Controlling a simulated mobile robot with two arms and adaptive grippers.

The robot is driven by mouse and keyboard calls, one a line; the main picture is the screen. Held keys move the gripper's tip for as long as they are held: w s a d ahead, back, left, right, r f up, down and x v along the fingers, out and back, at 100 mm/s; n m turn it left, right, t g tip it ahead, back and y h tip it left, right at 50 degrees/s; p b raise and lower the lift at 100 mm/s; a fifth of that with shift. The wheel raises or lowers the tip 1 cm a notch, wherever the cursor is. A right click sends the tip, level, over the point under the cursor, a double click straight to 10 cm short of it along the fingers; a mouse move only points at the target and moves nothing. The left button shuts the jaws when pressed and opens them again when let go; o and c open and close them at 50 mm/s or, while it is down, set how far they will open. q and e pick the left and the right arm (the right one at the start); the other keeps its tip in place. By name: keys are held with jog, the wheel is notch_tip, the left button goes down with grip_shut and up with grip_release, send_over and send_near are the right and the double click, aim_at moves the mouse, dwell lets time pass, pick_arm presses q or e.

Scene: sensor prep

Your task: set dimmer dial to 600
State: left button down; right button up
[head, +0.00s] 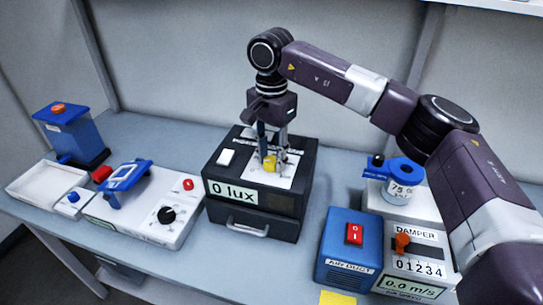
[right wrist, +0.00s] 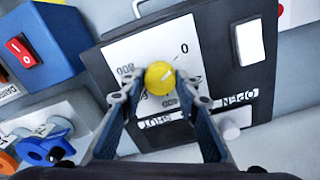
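The dimmer dial is a yellow knob (head: 269,162) on the white scale plate on top of a black box (head: 228,161). Its front display (head: 232,190) reads 0 lux. In the right wrist view the knob (right wrist: 159,77) carries a pale line towards the printed 0; the other scale numbers are upside down and partly covered. My right gripper (head: 272,148) points down over the dial. Its fingertips (right wrist: 159,82) stand on either side of the knob, seemingly with a narrow gap; contact is hard to judge. My left gripper is out of view.
A blue box with a red switch (head: 354,233) and a damper panel (head: 416,255) stand right of the black box. A white console with a black knob (head: 167,215) and a blue handheld device (head: 124,179) are left. A white tray (head: 40,190) lies far left.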

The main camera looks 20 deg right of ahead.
jog(key=c, duration=0.5)
jog(key=shift+c, duration=0.2)
